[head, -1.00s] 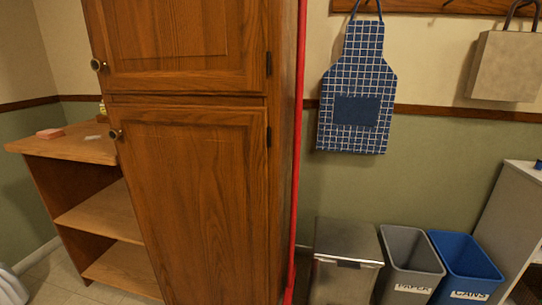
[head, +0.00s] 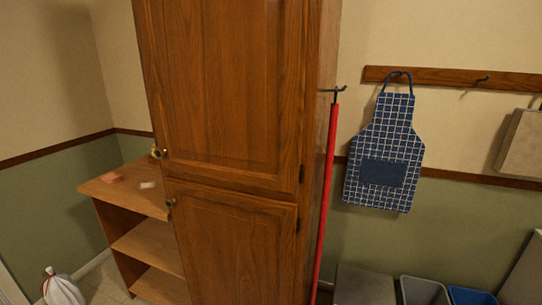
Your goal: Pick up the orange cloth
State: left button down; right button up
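I cannot make out an orange cloth for certain. A small flat pinkish-orange item (head: 112,177) lies on the top of the low wooden shelf unit (head: 95,191) at the left; it is too small to tell whether it is cloth. A small whitish item (head: 147,185) lies to its right. Neither of my grippers shows in the head view.
A tall wooden cabinet (head: 235,90) with closed doors fills the middle. A red pole (head: 327,190) hangs on its right side. A checked apron (head: 385,150) hangs from a wall rack. Bins (head: 425,291) stand below right; a white bag (head: 62,290) stands at lower left.

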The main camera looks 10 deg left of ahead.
aim_at(112, 178)
jog(key=u, duration=1.45)
